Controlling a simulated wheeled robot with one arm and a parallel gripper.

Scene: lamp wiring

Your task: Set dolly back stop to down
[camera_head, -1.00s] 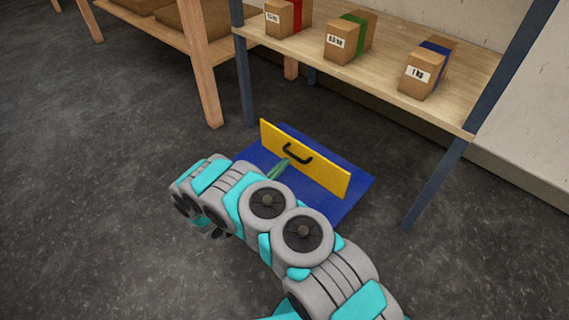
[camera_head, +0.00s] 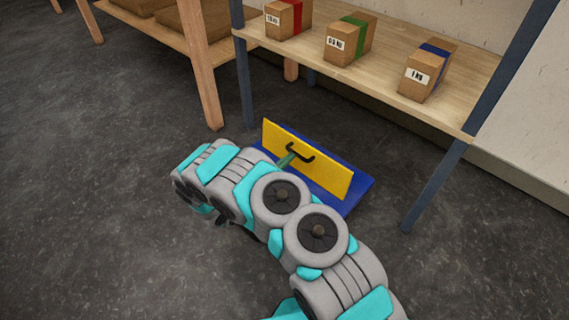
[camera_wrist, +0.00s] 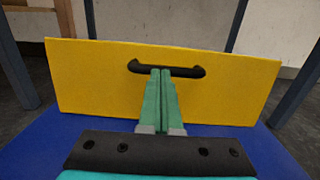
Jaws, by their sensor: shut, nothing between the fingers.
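The dolly (camera_head: 359,187) is a blue platform on the floor. Its back stop, a yellow panel (camera_head: 325,177), stands up near the dolly's far side and leans a little. A black handle (camera_head: 301,155) is on the panel's near face; it also shows in the wrist view (camera_wrist: 166,69). My gripper (camera_head: 288,158) is in front of the panel, with its green fingers together and empty. In the wrist view the fingertips (camera_wrist: 160,72) are at the middle of the handle, just under or against its bar; I cannot tell whether they touch it. My arm hides the dolly's near left part.
A shelf (camera_head: 385,75) stands behind the dolly, with boxes banded red (camera_head: 289,18), green (camera_head: 350,38) and blue (camera_head: 428,70). Its blue-grey leg (camera_head: 433,187) is to the dolly's right. A wooden rack (camera_head: 155,33) stands at the back left. The floor at left is clear.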

